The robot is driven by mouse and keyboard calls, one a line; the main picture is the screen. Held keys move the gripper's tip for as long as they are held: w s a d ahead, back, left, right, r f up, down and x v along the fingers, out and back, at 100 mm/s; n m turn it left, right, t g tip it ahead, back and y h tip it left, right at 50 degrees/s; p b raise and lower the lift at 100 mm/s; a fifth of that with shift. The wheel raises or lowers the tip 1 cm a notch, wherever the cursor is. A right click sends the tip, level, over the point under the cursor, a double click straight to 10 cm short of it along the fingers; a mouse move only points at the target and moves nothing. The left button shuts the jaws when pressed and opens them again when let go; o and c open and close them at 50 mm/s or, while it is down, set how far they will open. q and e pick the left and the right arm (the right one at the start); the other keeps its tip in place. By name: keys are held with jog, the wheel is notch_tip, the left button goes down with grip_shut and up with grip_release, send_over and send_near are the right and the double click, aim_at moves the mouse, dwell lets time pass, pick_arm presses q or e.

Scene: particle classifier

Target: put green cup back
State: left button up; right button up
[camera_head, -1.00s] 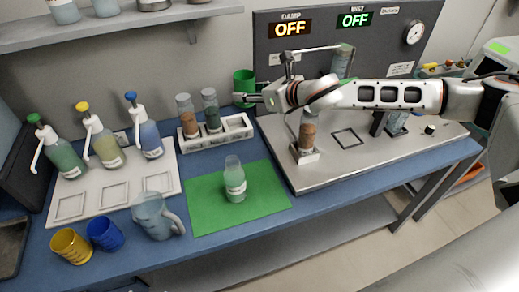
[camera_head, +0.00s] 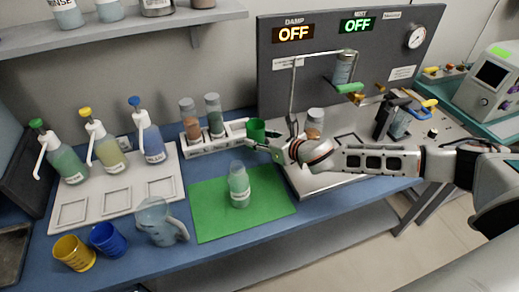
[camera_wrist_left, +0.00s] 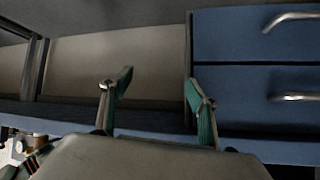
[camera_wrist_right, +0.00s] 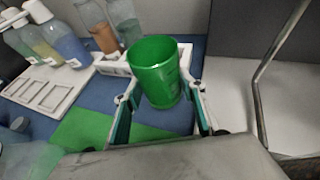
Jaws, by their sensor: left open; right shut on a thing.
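The green cup (camera_head: 256,130) is held in my right gripper (camera_head: 262,142). In the right wrist view the green cup (camera_wrist_right: 156,72) stands upright between the two fingers, and my right gripper (camera_wrist_right: 160,112) is shut on it. In the head view the cup is at the right end of the white rack, in front of the grey panel's left edge; its height above the table is hard to tell. My left gripper (camera_wrist_left: 157,90) is open and empty in the left wrist view, facing blue drawers. It is not visible in the head view.
A yellow cup (camera_head: 74,253) and a blue cup (camera_head: 108,239) stand at the table's front left beside a jug (camera_head: 161,222). A bottle (camera_head: 239,187) stands on the green mat (camera_head: 212,225). A white rack (camera_head: 236,131) holds vials.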

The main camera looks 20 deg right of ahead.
notch_tip(320, 180, down, 5)
jog(key=shift+f, duration=0.1)
dwell(0.3)
jog(key=shift+f, duration=0.15)
jog(key=o, duration=1.2)
